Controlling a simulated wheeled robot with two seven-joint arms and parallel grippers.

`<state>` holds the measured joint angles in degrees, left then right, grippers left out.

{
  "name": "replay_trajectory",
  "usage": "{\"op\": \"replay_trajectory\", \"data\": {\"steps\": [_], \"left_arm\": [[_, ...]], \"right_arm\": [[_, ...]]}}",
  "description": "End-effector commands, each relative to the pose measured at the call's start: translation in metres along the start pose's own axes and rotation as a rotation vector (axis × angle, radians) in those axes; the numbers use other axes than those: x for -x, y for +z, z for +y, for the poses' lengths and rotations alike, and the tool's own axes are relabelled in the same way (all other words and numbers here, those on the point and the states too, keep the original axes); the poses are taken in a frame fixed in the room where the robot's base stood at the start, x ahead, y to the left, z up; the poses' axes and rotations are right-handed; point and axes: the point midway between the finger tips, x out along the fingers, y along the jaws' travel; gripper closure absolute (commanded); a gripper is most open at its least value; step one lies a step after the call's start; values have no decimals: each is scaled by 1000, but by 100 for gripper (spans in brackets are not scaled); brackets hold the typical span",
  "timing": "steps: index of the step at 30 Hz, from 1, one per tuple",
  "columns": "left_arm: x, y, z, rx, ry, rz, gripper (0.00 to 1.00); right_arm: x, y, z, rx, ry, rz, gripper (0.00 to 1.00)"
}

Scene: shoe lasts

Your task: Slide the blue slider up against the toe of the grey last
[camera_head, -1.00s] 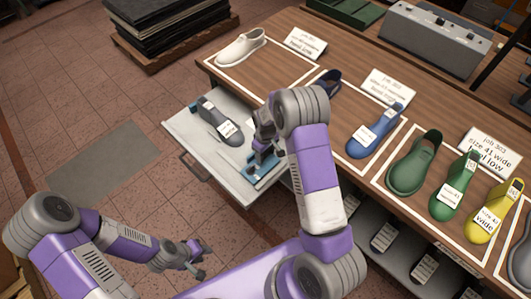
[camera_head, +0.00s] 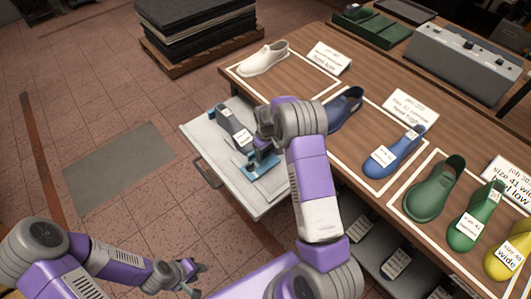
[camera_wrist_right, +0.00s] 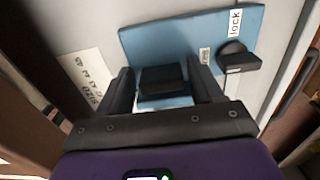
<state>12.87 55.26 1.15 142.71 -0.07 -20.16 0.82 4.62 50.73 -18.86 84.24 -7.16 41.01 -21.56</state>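The grey last (camera_head: 230,122) lies on the pale pulled-out tray, with a white label near its toe end. The blue slider assembly (camera_head: 262,167) is on the same tray, just below that end. It also shows in the right wrist view as a blue plate (camera_wrist_right: 140,42) with a dark block (camera_wrist_right: 162,79). My right gripper (camera_wrist_right: 163,88) has its fingers apart on either side of this block; a firm grip is not visible. My right gripper partly hides the toe and slider in the head view. My left gripper (camera_head: 188,274) is away from the tray; its fingers are small and unclear.
A black knob (camera_wrist_right: 238,60) sits on the blue plate beside a "lock" label (camera_wrist_right: 235,22). The tray (camera_head: 205,150) juts out from the wooden table (camera_head: 345,95). A white shoe (camera_head: 263,59), a blue shoe (camera_head: 396,153) and green ones stand on the table.

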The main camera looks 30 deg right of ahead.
Motion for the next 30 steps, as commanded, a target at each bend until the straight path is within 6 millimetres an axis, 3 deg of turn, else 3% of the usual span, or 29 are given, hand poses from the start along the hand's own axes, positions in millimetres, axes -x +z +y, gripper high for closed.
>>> {"op": "replay_trajectory", "data": {"steps": [11, 24, 30], "left_arm": [[0, 0, 0, 0, 0, 0, 65], [9, 0, 3, 0, 0, 0, 65], [10, 0, 4, 0, 0, 0, 65]], "right_arm": [[2, 0, -1, 3, 0, -1, 23], [67, -1, -1, 3, 1, 1, 23], [76, 0, -1, 3, 1, -1, 23]]}}
